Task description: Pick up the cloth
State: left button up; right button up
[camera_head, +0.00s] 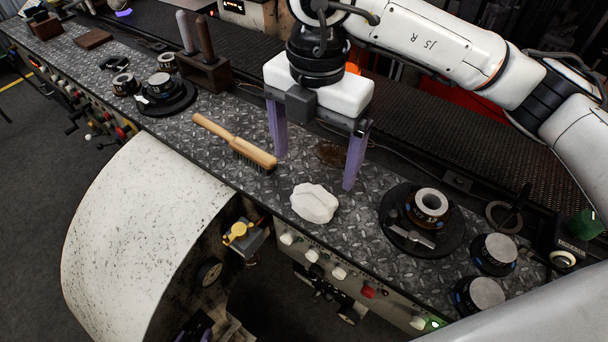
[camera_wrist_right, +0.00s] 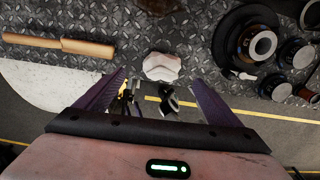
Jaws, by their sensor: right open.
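The cloth (camera_head: 314,203) is a crumpled white bundle on the front part of the dark diamond-plate worktop (camera_head: 345,235). My right gripper (camera_head: 315,172) points down with its two purple fingers wide apart. It is open and empty, above and slightly behind the cloth in the head view. In the right wrist view the cloth (camera_wrist_right: 162,66) lies ahead, between the lines of the two fingertips, and neither finger touches it. I cannot make out my left gripper in the head view.
A wooden-handled brush (camera_head: 235,140) lies left of the cloth. A round black mould (camera_head: 422,222) stands to its right, with smaller round parts (camera_head: 487,293) beyond. A wooden block with upright pegs (camera_head: 203,73) stands at the back left. Control knobs (camera_head: 339,273) line the front edge.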

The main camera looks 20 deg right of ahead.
aim_at(314, 194)
jog(key=f, duration=0.2)
jog(key=s+f, duration=0.1)
jog(key=shift+s+f, duration=0.1)
jog(key=shift+f, duration=0.8)
notch_tip(314, 194, down, 4)
jog(key=shift+f+b, duration=0.1)
jog(key=shift+b, duration=0.5)
jog(key=shift+f, duration=0.25)
jog(key=shift+w, duration=0.2)
jog(key=shift+r, duration=0.1)
jog(key=c, duration=1.1)
pick_arm(q)
jog(key=shift+s+f, duration=0.85)
jog(key=shift+f, duration=0.05)
pick_arm(e)
jog(key=shift+c, duration=0.2)
